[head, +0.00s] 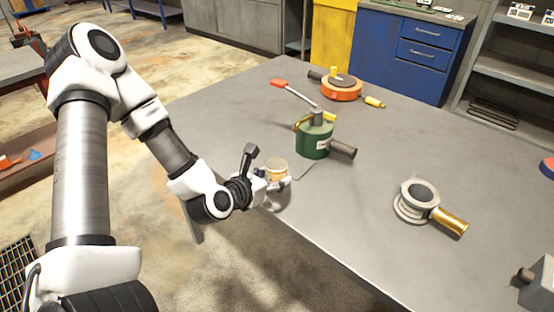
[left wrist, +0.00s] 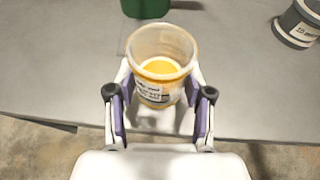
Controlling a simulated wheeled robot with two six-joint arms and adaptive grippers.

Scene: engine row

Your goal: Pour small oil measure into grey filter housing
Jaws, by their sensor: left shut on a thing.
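The small oil measure (head: 277,168) is a clear cup with yellow oil in its bottom and a printed label. My left gripper (head: 277,183) is shut around it and holds it roughly upright at the table's near-left edge. In the left wrist view the cup (left wrist: 160,58) sits between the two purple-padded fingers (left wrist: 160,112). The grey filter housing (head: 411,202) is round and open-topped, with a brass tube at its side. It stands on the table to the right, well apart from the cup. My right gripper is out of view.
A green housing (head: 314,140) with a dark side tube stands just beyond the cup. A grey block (head: 541,286) is at the lower right. The table (head: 350,215) is bare between cup and grey housing.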

